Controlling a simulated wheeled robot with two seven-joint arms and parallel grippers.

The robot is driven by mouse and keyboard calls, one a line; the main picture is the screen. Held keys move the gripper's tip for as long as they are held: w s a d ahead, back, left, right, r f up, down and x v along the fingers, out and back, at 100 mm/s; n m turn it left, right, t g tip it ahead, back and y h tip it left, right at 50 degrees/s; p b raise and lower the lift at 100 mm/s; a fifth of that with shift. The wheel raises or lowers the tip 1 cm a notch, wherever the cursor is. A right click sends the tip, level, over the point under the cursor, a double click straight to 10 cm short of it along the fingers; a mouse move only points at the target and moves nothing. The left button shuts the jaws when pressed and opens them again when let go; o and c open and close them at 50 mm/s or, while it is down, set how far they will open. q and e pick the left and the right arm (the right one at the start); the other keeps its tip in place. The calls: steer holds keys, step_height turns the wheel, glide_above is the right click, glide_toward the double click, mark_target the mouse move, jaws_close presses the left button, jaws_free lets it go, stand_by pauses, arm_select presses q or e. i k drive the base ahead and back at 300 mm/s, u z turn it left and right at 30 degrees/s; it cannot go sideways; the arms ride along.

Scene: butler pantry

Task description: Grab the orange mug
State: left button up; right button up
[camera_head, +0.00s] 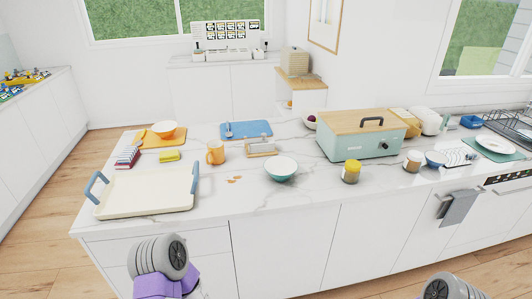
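The orange mug (216,153) stands upright on the white marble counter (255,205), left of the middle of the head view. Its handle appears to be on its left side. Nothing blocks my view of it. Grey and purple parts of my own arms show at the bottom edge, left and right, well in front of the counter and apart from the mug. Neither of my grippers shows.
A cream tray with blue handles (145,193) lies in front and left of the mug. A small wooden-framed item (262,148) and a white-and-teal bowl (281,169) stand to its right. A blue board (246,130) lies behind. A green box (361,143) stands farther right.

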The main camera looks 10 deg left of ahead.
mark_target(215, 153)
steer(key=z, duration=0.8)
steer(key=i, duration=0.5)
steer(key=u, duration=1.7)
